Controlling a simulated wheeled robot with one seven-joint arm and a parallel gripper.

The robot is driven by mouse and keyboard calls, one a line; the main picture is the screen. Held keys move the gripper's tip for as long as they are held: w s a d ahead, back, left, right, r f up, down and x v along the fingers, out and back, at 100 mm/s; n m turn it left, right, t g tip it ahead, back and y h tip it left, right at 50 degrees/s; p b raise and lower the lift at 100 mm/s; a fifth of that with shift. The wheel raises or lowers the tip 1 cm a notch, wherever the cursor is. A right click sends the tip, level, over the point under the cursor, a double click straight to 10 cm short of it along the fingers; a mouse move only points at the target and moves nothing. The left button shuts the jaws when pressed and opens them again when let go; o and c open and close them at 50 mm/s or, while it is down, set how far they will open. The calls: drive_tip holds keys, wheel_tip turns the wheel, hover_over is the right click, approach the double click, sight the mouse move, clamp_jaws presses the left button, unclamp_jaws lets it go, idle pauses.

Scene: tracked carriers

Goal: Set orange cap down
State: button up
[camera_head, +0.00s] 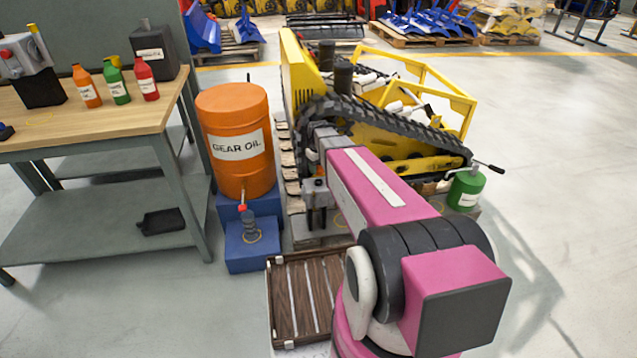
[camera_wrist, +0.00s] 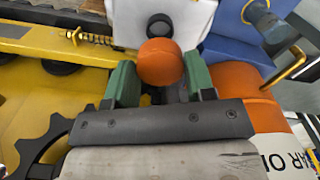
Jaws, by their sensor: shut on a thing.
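The orange cap (camera_wrist: 160,62) is round and sits between the green fingertips of my gripper (camera_wrist: 160,80) in the wrist view. My gripper is shut on it. Just beyond the cap is a dark round opening or fitting (camera_wrist: 160,27) on a white surface (camera_wrist: 190,18); the cap looks apart from it, though the depth is hard to judge. In the head view my gripper (camera_head: 317,212) points down beside the yellow tracked carrier (camera_head: 425,165). The cap cannot be made out there.
An orange gear oil drum (camera_head: 236,165) stands left of my gripper, behind a blue block (camera_head: 246,258) with a grey fitting. A brown slatted tray (camera_head: 340,258) lies in front. A workbench (camera_head: 60,118) with bottles is at left, a green can (camera_head: 466,190) at right. Floor is clear farther right.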

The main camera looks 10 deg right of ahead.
drive_tip(key=shift+r, duration=0.3)
drive_tip(key=shift+c, duration=0.3)
